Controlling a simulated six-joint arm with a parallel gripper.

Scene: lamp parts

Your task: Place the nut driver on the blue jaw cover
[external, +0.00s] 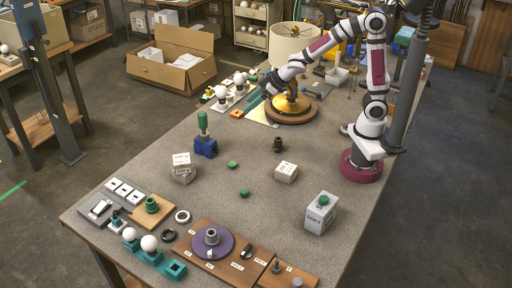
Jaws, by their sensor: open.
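A green-handled tool that looks like the nut driver (203,121) stands upright at the blue block, which looks like the blue jaw cover (206,148), left of the table's middle. Its lower end meets the top of the block; whether it rests on it or sits in it is too small to tell. My gripper (267,88) is far from both, up and to the right of them at the back of the table. It is open, beside the brass lamp base on its round wooden board (291,112). Its fingertips are small and hard to make out.
White blocks (183,168) and (286,172), a grey block (319,214) and a dark fitting (278,145) stand on the table. Bulbs, sockets and a board with a purple disc (207,252) fill the front. A lampshade (294,43) stands at the back. Mid-table is mostly clear.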

